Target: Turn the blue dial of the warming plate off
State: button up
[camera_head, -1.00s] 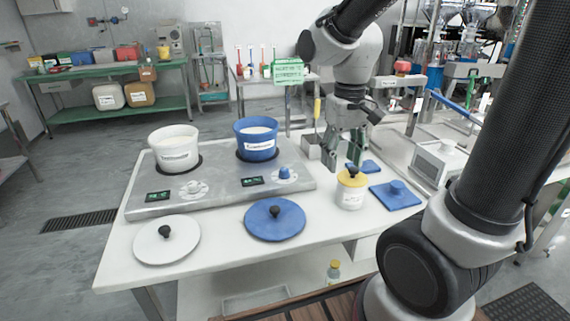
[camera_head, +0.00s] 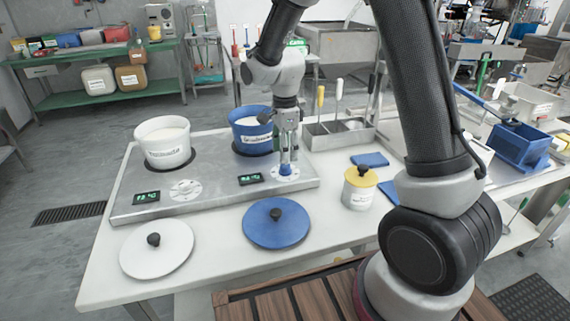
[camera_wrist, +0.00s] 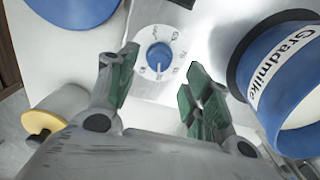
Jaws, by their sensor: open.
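The blue dial (camera_head: 285,170) sits on the right part of the warming plate (camera_head: 215,193), beside a lit green display (camera_head: 251,179). In the wrist view the dial (camera_wrist: 160,56) shows a pale pointer line on a white ring with markings too small to read. My gripper (camera_head: 287,158) is above the dial, pointing down. In the wrist view my gripper (camera_wrist: 158,82) is open, with its green fingers apart and the dial showing beyond the gap between them. I see no contact with the dial. The white dial (camera_head: 185,190) sits at the left of the plate.
A white pot (camera_head: 165,155) and a blue pot (camera_head: 247,143) with contents stand on the plate, the blue one close behind my gripper. A white lid (camera_head: 157,262), a blue lid (camera_head: 276,236) and a yellow-topped jar (camera_head: 358,196) are on the table in front and to the right.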

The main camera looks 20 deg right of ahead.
aim_at(285, 165)
notch_tip(285, 165, down, 6)
jog(key=shift+r, duration=0.2)
jog(key=c, duration=1)
